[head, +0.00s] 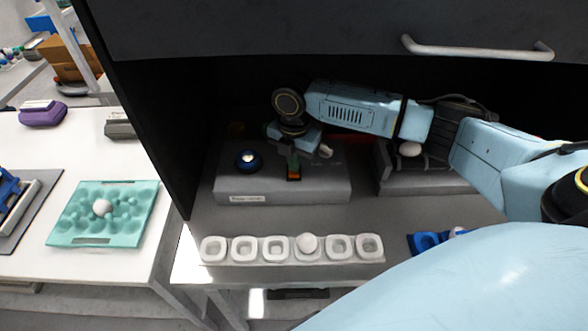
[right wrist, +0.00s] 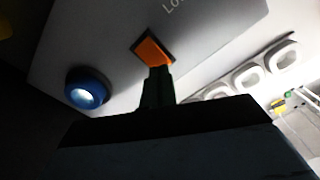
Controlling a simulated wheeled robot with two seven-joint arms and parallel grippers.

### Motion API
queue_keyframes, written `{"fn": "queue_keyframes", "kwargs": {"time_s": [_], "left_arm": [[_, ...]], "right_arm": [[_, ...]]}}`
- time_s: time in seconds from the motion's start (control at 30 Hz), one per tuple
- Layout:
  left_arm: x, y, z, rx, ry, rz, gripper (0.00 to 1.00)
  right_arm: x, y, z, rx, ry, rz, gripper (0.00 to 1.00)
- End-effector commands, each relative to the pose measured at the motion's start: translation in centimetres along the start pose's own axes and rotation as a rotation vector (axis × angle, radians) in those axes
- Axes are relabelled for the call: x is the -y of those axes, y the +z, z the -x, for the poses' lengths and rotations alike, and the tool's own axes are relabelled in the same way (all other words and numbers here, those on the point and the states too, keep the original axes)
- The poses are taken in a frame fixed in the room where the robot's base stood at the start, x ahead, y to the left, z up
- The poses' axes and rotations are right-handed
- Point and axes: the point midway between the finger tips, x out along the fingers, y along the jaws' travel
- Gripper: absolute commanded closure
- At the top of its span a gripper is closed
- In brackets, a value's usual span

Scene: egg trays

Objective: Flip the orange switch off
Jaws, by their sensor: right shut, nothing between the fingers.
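The orange switch (right wrist: 153,49) is set in a dark frame on a grey box (head: 283,198). In the head view the switch (head: 294,173) shows just below my right gripper's tips. My right gripper (head: 295,160) is shut and empty, pointing down at the box. In the right wrist view the shut fingers (right wrist: 158,85) reach the lower edge of the switch and hide part of it; I cannot tell whether they touch it. A blue-ringed button with a lit centre (head: 248,160) sits left of the switch. My left gripper is not in view.
A row of white egg cups (head: 276,250) stands in front of the box, one holding a white egg (head: 307,243). A grey unit with an egg (head: 410,149) is at right. Dark cabinet walls and a drawer handle (head: 478,51) enclose the space.

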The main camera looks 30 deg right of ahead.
Motion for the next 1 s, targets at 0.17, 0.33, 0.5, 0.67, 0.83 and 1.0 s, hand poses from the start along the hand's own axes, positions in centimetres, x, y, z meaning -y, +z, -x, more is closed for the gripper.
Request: {"fn": "queue_keyframes", "kwargs": {"time_s": [0.17,0.33,0.5,0.67,0.83,1.0], "left_arm": [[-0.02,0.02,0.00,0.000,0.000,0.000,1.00],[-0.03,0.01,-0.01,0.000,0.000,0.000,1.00],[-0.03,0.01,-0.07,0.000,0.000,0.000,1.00],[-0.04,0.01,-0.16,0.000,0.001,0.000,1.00],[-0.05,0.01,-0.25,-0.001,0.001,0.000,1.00],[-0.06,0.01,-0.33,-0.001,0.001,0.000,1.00]], "right_arm": [[0.00,0.01,0.00,0.000,0.000,0.000,1.00],[0.00,0.01,-0.02,0.000,0.000,0.000,1.00],[0.01,0.00,-0.21,0.000,0.000,0.000,1.00],[0.01,0.00,-0.46,0.000,0.000,0.000,1.00],[0.00,-0.01,-0.72,0.000,0.000,0.000,1.00],[0.00,-0.01,-0.98,0.000,0.000,0.000,1.00]]}}
